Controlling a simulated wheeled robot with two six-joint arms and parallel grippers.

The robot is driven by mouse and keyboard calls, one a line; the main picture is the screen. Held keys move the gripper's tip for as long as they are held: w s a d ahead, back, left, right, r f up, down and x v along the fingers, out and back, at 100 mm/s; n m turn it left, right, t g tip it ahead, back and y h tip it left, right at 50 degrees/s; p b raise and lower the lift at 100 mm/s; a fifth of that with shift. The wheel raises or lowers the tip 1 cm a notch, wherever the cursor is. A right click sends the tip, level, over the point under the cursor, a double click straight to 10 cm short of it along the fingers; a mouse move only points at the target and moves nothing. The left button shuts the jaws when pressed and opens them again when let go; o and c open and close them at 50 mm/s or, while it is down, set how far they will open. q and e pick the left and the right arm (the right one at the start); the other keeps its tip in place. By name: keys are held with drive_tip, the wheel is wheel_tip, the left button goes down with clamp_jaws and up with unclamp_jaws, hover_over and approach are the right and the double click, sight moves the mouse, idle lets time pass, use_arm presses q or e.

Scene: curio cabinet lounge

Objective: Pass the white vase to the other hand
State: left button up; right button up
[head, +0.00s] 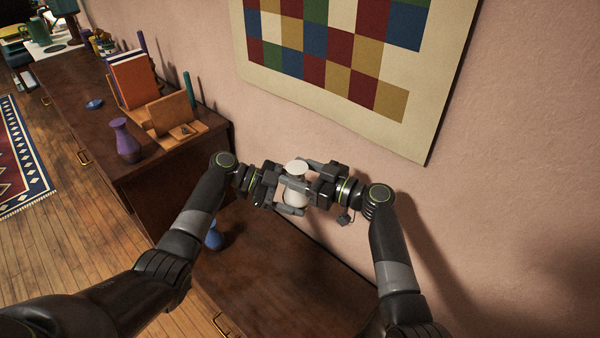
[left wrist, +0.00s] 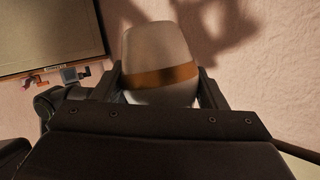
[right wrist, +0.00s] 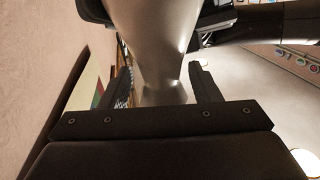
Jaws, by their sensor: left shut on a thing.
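The white vase (head: 296,194) is held in the air between my two grippers in the head view. Its pale body with a brown-orange band (left wrist: 160,76) fills the space between the fingers in the left wrist view. My left gripper (head: 286,192) is shut on the vase from the left. My right gripper (head: 308,181) faces it from the right, its fingers on either side of the vase. In the right wrist view the narrow part of the vase (right wrist: 163,65) lies between the right fingers, with gaps beside it, so that gripper is open. The fingers partly hide the vase in the head view.
A dark wooden cabinet top (head: 290,285) lies below the grippers, with a blue vase (head: 214,238) near my left arm. A higher cabinet at left bears a purple vase (head: 125,142) and books (head: 134,80). The pink wall with a checkered picture (head: 335,45) is close behind.

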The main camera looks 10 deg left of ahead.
drive_tip(key=c, duration=0.7)
use_arm(q)
drive_tip(key=o, duration=1.2)
use_arm(e)
drive_tip(key=shift+c, duration=0.7)
